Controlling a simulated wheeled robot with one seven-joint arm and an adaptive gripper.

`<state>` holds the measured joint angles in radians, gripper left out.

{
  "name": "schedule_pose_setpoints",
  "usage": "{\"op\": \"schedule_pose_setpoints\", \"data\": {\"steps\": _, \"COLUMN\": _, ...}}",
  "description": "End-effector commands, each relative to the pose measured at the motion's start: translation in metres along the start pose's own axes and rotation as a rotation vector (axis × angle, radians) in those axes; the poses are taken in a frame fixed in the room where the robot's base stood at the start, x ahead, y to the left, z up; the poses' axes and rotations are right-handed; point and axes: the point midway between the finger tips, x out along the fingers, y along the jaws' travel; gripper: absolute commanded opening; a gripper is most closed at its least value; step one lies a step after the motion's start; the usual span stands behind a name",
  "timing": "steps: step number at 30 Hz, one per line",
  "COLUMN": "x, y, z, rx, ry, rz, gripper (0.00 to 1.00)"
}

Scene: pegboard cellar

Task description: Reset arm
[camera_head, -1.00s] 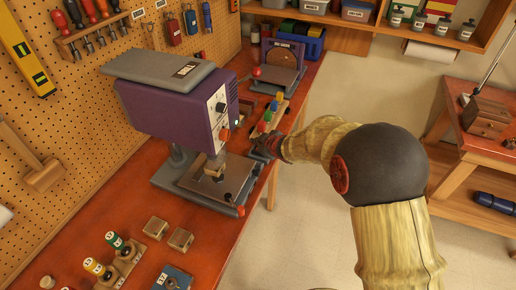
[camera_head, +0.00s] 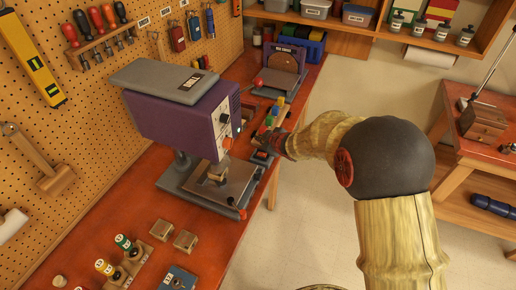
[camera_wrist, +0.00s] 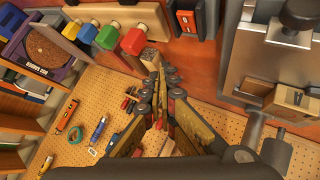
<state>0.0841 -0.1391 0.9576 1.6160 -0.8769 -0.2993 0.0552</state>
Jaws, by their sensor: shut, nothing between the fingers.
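My gripper shows in the wrist view (camera_wrist: 165,88) with its two fingers together and nothing between them. In the head view my gripper (camera_head: 268,143) is at the end of my bent arm, beside the right side of the purple drill press (camera_head: 175,120) and over the bench's right edge. Its fingertips are too small to make out there.
The red bench (camera_head: 110,198) runs along the pegboard wall (camera_head: 95,120). Wooden blocks (camera_head: 185,240) and capped stamps (camera_head: 124,243) stand at its near end. A disc sander (camera_head: 285,62) stands at the far end.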

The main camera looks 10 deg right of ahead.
Motion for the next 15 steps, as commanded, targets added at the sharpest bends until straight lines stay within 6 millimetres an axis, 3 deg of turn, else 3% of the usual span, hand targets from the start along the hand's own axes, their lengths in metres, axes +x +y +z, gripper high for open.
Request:
{"op": "schedule_pose_setpoints", "data": {"steps": 8, "x": 0.000, "y": 0.001, "z": 0.005, "rx": -0.003, "ry": -0.021, "rz": 0.002, "gripper": 0.00}}
{"op": "schedule_pose_setpoints", "data": {"steps": 11, "x": -0.001, "y": 0.001, "z": 0.028, "rx": 0.020, "ry": -0.099, "rz": 0.009, "gripper": 0.00}}
{"op": "schedule_pose_setpoints", "data": {"steps": 15, "x": -0.022, "y": -0.014, "z": 0.087, "rx": 0.115, "ry": -0.298, "rz": 0.007, "gripper": 0.00}}
